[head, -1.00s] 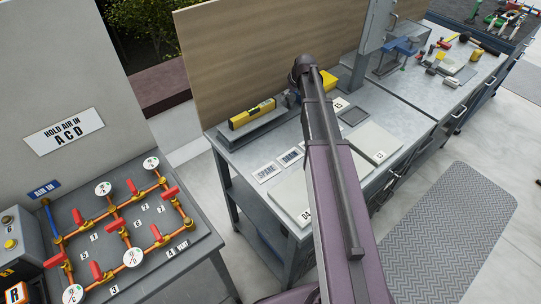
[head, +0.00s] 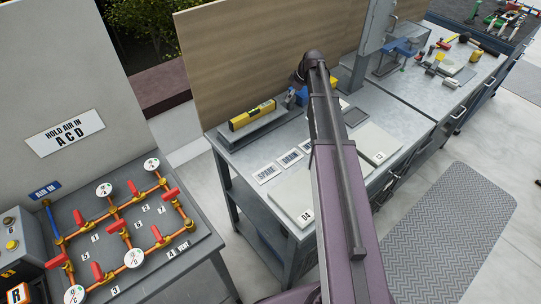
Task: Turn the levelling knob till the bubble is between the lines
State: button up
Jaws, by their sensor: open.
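A yellow spirit level (head: 252,114) lies on a long grey plate (head: 256,130) at the back left of the grey workbench. Its bubble and lines are too small to read. A small blue and dark thing (head: 300,97) shows just right of the plate, partly behind my arm; I cannot tell whether it is the levelling knob. My arm reaches up over the bench, its dark far joint above and right of the level. My gripper is hidden behind the arm, so its place against the knob cannot be seen.
Label cards (head: 266,173) and flat grey plates (head: 372,143) lie on the bench. A wooden board (head: 235,50) stands behind it. A grey post (head: 373,40) rises at right. The valve panel (head: 120,240) stands at lower left. Open floor and a mat (head: 450,235) lie at right.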

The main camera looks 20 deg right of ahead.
jog(key=shift+p+v, duration=5.8)
jog(key=shift+v, duration=0.9)
jog(key=s+a+f+m+g+h+b, duration=0.1)
jog(key=s+a+f+m+b, duration=0.1)
jog(key=s+a+f+b, duration=0.2)
jog(key=s+a+f+m+g+b, duration=0.1)
jog(key=s+a+f+m+b, duration=0.2)
jog(key=s+a, duration=0.6)
jog(key=s+a+f+m+h+b, duration=0.1)
jog(key=s+a+f+m+b, duration=0.2)
jog(key=s+a+f, duration=0.3)
jog(key=shift+s+a+g+h+b, duration=0.2)
jog(key=shift+s+g+h+b, duration=0.15)
jog(key=shift+s+b, duration=0.7)
jog(key=shift+s+a+f+m, duration=0.2)
jog(key=shift+s, duration=0.4)
jog(key=shift+s+a+f+m, duration=0.2)
jog(key=shift+s+a, duration=0.05)
jog(key=shift+s, duration=0.35)
jog(key=shift+s, duration=0.1)
jog(key=shift+s+a+h, duration=0.25)
jog(key=shift+s+a, duration=0.05)
jog(key=shift+s, duration=0.25)
